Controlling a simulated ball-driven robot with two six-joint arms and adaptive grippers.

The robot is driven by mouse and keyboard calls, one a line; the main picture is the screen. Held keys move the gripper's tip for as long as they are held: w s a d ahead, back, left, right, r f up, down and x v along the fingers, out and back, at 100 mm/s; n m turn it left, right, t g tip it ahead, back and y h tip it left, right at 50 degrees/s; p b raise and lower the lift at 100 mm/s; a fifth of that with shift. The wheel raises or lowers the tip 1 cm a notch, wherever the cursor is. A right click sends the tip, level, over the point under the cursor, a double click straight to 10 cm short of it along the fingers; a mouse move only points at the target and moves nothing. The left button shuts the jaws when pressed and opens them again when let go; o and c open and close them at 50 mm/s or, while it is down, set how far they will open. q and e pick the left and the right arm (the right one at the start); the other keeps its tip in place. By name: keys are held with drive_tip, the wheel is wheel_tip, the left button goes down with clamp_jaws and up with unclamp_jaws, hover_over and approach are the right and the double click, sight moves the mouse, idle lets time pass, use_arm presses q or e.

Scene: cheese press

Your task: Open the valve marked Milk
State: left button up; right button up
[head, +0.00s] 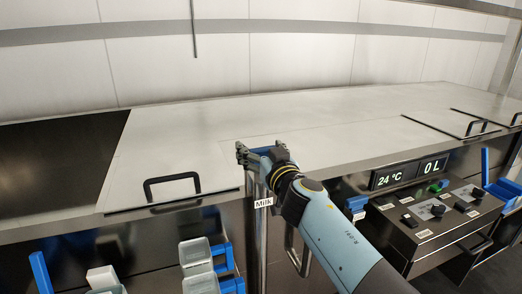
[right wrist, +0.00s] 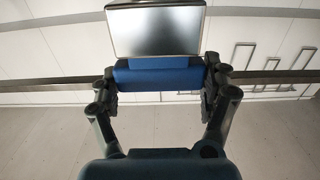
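A white label reading "Milk" (head: 263,202) sits on an upright metal pipe (head: 262,230) at the counter's front edge. At the pipe's top is a blue handle (head: 264,150), partly hidden by my right gripper (head: 259,154). In the right wrist view the blue handle (right wrist: 158,76) lies crosswise between the two widely spread fingers of my right gripper (right wrist: 160,82). The fingers are at its two ends; I cannot tell whether they press on it. My left gripper is not in view.
A counter lid (head: 165,150) with a black handle (head: 172,187) lies left of the gripper. Clear containers (head: 196,255) and a blue lever (head: 40,272) stand at lower left. A control panel (head: 440,215) showing "24 °C" and "0 L" is at right.

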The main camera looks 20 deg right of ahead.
drive_tip(key=c, duration=0.6)
